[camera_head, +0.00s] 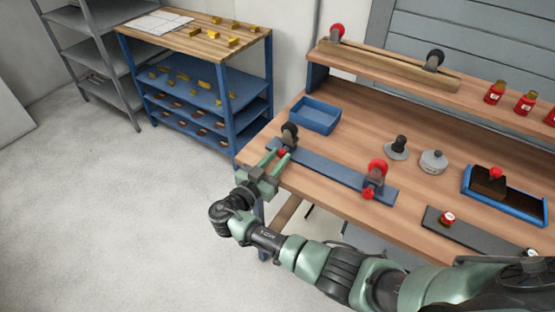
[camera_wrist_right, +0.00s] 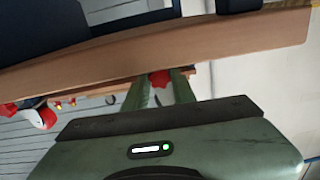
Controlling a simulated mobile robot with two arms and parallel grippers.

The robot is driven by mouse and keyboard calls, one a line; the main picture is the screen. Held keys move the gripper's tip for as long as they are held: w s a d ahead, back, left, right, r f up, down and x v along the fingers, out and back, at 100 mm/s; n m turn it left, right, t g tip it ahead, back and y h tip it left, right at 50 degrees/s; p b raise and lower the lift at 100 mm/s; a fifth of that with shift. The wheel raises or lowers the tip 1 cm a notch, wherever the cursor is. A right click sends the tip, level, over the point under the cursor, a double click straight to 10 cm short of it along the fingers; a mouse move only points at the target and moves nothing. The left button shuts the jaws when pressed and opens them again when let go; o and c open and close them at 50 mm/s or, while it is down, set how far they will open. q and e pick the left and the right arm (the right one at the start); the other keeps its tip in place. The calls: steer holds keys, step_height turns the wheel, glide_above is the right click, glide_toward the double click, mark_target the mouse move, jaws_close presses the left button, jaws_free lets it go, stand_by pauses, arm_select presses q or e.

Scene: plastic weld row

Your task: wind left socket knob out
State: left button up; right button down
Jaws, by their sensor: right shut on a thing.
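The left socket (camera_head: 289,135) is a black holder at the left end of a blue-grey bar on the workbench. Its small red knob (camera_head: 282,152) faces the bench's front edge. My right gripper (camera_head: 277,158) reaches in from the front and is shut on this knob. In the right wrist view the red knob (camera_wrist_right: 160,78) shows between the two green fingers (camera_wrist_right: 160,88). A second socket with a red wheel (camera_head: 377,168) and a red knob (camera_head: 368,193) stands at the bar's right end. My left gripper is not in view.
A blue tray (camera_head: 315,116) lies behind the bar. A black-knobbed piece (camera_head: 397,148), a grey round pot (camera_head: 433,161) and a blue tray with a dark block (camera_head: 504,196) stand to the right. The floor at left is clear.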

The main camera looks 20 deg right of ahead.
steer(key=n+b, duration=0.1)
steer(key=n, duration=0.1)
steer(key=shift+f+n+b, duration=0.15)
steer(key=shift+n+b, duration=0.2)
steer(key=shift+n, duration=0.05)
steer(key=shift+n+b, duration=0.5)
steer(key=shift+n, duration=1)
steer(key=c, duration=1.1)
jaws_free()
steer(key=shift+c, duration=0.2)
steer(key=shift+a, duration=0.1)
steer(key=b+v, duration=0.1)
steer(key=v, duration=0.6)
steer(key=shift+s+a+b, duration=0.2)
steer(key=shift+a+b, duration=0.1)
